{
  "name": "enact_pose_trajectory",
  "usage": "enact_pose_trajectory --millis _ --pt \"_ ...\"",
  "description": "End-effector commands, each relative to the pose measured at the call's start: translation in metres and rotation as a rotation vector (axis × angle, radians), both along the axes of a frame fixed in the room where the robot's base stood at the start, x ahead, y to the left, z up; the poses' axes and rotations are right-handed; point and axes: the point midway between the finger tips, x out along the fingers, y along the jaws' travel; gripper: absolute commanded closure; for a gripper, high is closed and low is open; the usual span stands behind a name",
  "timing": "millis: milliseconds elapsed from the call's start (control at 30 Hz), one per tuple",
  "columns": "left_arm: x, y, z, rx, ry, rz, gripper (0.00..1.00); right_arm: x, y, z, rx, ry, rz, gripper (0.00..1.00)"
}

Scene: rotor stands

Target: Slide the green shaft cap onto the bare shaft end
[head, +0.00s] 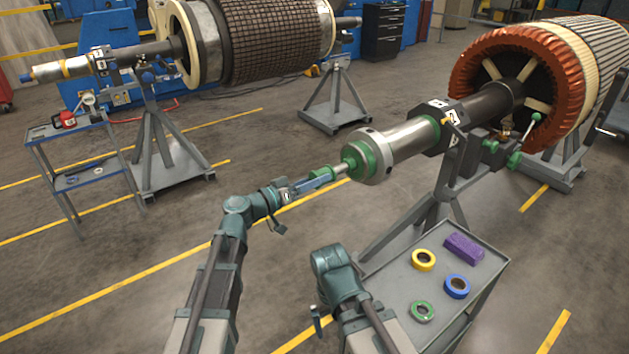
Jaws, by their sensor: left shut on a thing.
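The green shaft cap (352,163) is at the near end of the rotor shaft, in the middle of the view. My left gripper (334,173) reaches it from the left and is shut on it at its near side, by a short pale stub. The shaft (407,141) is a bright steel cylinder with a wider collar at its near end. The cap is in line with this end and seems to touch it; how far it is on, I cannot tell. My right arm (340,275) is low in the middle; its gripper is hidden.
A grey cart (400,277) at lower right holds a yellow tape roll (424,260), a blue one (457,286), a green one (422,311) and a purple block (464,248). A stand (440,208) supports the shaft. Another rotor (260,40) is behind left.

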Motion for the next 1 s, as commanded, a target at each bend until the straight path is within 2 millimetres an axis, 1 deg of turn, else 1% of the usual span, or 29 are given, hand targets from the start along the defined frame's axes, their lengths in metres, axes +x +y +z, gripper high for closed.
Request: enact_pose_trajectory --millis 333,1000 --pt "0.002 -0.002 0.0 0.0 0.0 0.0 0.82 0.0 0.0 0.0 0.0 0.0 0.0 0.0" --pt "0.013 -0.017 0.0 0.0 0.0 -0.001 0.82 0.0 0.0 0.0 0.0 0.0 0.0 0.0"
